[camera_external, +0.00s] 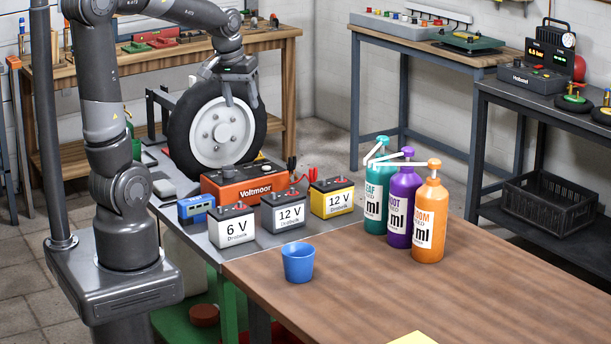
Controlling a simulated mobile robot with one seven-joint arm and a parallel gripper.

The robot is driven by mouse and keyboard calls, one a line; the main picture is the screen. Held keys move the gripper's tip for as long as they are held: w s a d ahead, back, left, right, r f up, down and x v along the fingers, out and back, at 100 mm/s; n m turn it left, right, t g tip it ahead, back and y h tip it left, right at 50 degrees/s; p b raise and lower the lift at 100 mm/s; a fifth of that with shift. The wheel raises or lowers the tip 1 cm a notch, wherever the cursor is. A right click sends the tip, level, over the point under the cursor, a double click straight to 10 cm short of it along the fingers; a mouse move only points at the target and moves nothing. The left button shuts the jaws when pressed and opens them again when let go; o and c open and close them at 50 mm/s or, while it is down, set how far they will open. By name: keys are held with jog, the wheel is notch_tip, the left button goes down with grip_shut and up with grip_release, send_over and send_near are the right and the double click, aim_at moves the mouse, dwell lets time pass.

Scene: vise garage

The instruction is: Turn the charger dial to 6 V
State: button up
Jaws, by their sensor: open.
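The charger is an orange-red box marked Voltmoor (244,190), on the grey bench behind the batteries. Dark parts show on its top; which one is the dial, and its setting, are too small to tell. Red clamps lie at its right end. My gripper (240,100) is open and empty, pointing down in front of the upper part of a wheel, above the charger and apart from it. A white 6 V battery (232,228), a grey 12 V battery (283,212) and a yellow 12 V battery (332,199) stand in front of the charger.
The upright wheel (217,134) stands just behind the charger. A small blue device (196,210) is at its left. A blue cup (298,264) and three pump bottles (402,212) stand on the brown table (450,290), whose front is mostly clear.

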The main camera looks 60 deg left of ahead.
jog(key=w+a+f+n+g, duration=0.2)
jog(key=w+a+f+n, duration=0.3)
jog(key=a, duration=0.5)
jog(key=n+g, duration=0.1)
jog(key=n, duration=0.1)
send_over(228, 170)
jog(key=a, duration=0.1)
notch_tip(228, 170, down, 11)
jog(key=shift+h, duration=0.4)
jog(key=f, duration=1)
jog(key=shift+w, duration=0.25)
jog(key=shift+c, duration=0.2)
jog(key=c, duration=0.9)
